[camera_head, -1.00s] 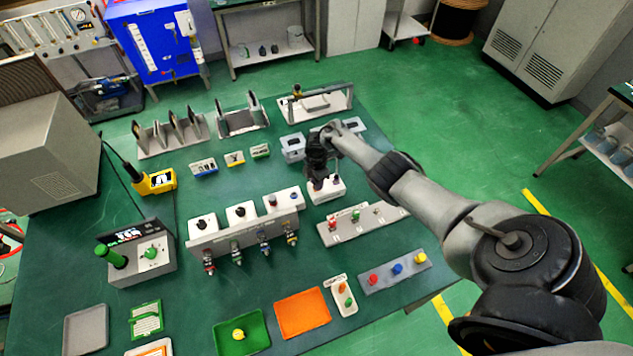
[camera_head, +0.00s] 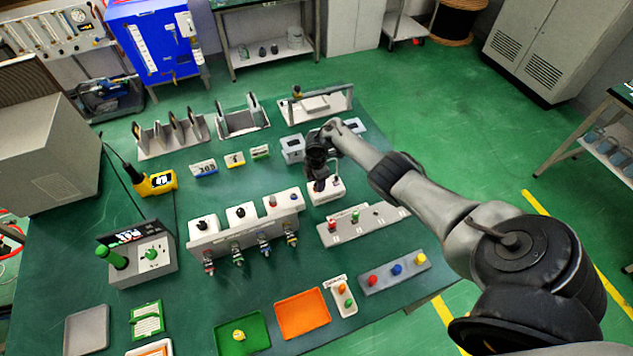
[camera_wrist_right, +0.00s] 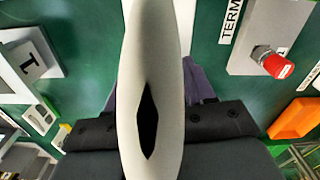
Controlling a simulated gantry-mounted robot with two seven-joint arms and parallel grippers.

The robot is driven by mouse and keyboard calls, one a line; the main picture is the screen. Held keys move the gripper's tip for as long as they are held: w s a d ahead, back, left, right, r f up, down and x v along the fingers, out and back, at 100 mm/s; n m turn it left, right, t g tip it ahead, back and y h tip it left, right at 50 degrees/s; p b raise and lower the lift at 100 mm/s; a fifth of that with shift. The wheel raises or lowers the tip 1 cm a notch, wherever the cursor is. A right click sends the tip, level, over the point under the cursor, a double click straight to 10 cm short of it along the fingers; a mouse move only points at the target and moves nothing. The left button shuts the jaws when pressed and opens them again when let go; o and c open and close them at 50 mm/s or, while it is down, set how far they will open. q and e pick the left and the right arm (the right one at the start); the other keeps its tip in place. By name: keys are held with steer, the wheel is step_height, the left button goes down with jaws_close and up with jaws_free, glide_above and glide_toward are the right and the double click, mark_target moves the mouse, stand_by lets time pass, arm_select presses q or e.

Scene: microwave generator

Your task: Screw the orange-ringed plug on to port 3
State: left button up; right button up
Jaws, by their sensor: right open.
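My right gripper (camera_head: 319,183) is open, pointing down over the small white box (camera_head: 326,196) right of centre. I cannot tell whether its fingertips touch the box. Several connectors with coloured rings hang along the front of a grey panel, among them a red one (camera_head: 208,265), a green one (camera_head: 238,259), a blue one (camera_head: 265,246) and a yellow one (camera_head: 291,239). I cannot pick out an orange ring or a port number at this size. In the right wrist view, a pale tapered part fills the middle and hides what lies behind it. My left gripper is not in view.
A numbered grey plate (camera_head: 362,224) with red and green caps lies right of the panel. An orange tray (camera_head: 302,313) and a green tray (camera_head: 242,335) are in front. A red-capped fitting (camera_wrist_right: 273,63) shows in the right wrist view.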

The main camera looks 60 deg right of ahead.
step_height(320, 180, up, 8)
steer(key=p, duration=0.3)
steer(key=shift+d+r, duration=0.1)
steer(key=shift+r, duration=0.85)
